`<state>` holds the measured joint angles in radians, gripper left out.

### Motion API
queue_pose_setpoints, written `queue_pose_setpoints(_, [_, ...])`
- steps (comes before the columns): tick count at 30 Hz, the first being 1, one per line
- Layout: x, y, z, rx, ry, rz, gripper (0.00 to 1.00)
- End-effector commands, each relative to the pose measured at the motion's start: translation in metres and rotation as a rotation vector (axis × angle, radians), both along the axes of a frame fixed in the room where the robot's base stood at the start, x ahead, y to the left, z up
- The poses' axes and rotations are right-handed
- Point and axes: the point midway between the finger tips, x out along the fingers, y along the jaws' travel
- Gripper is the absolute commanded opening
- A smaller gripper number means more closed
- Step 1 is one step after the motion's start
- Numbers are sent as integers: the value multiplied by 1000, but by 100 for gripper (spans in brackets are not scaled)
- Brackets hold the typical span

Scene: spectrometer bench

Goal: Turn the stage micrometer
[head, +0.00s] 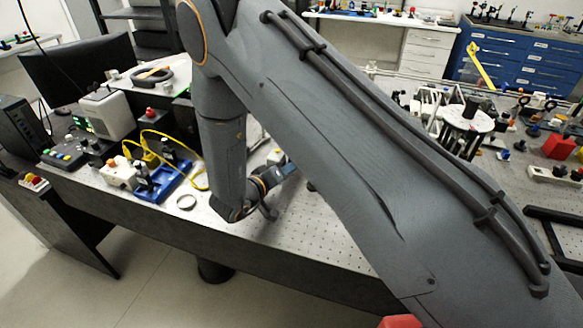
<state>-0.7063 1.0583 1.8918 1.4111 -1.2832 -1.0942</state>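My arm fills the middle of the head view and reaches down to the bench. My gripper (287,168) is at the end of the wrist, low over the bench top and pointing away to the upper right. It is small and partly covered by my own wrist, so its fingers cannot be made out, nor whether it holds anything. I cannot pick out the stage micrometer for certain; my arm hides part of the bench around the gripper.
A perforated optical bench (312,222) runs across the view, with bare room in front of the gripper. A round white platform (468,117) stands right.

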Motion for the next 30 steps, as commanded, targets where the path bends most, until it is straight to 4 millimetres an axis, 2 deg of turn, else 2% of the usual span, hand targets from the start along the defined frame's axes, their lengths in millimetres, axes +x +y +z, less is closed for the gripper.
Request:
queue_pose_setpoints(14, [-1, 0, 1, 82, -29, 1, 0])
queue_pose_setpoints(30, [-1, -4, 3, 521, -189, 1, 0])
